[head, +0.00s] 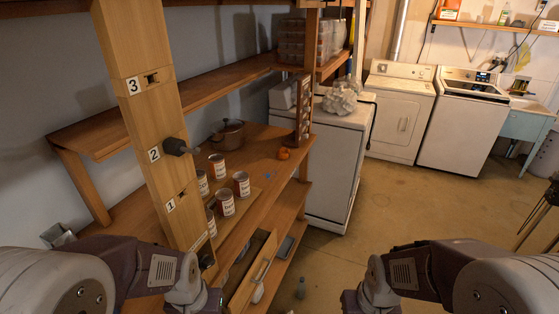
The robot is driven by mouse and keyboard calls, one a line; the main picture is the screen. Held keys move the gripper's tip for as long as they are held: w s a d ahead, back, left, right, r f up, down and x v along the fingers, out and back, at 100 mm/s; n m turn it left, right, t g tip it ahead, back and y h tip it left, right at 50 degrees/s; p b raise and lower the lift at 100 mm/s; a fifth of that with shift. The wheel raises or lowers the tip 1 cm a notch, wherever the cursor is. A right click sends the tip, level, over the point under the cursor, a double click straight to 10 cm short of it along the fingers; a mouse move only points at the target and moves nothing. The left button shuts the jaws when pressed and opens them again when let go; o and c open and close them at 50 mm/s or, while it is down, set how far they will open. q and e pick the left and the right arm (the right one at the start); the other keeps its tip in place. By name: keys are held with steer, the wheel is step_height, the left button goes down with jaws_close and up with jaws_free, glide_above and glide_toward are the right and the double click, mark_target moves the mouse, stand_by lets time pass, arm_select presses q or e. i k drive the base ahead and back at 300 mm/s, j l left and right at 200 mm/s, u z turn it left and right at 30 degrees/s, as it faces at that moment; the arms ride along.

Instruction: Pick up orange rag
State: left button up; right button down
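I cannot pick out an orange rag for sure. A small orange object (284,153) sits on the wooden shelf near its right end; it looks rounded, and I cannot tell whether it is cloth. A small yellow-orange item (521,85) shows at the blue-green utility sink (525,121) at the far right, too small to identify. My two arms come in at the bottom left and bottom right, far from the sink. Neither gripper's fingers show.
A wooden post with numbers stands close at left. Several cans (225,203) and a brown pot (228,134) are on the shelf. A white appliance (322,155), a dryer (399,112) and a washer (464,122) stand behind. The floor (400,205) in the middle is open.

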mark_target(282, 154)
steer(key=i+l, duration=1.3)
steer(key=l, duration=0.15)
steer(key=i+l+u, duration=0.35)
steer(key=i, duration=0.15)
steer(key=i+l+u, duration=0.7)
steer(key=i, duration=0.2)
steer(key=i+l+u, duration=0.35)
steer(key=l, duration=0.3)
steer(key=i+l+u, duration=0.25)
steer(key=l+u, duration=0.15)
steer(key=l, duration=0.25)
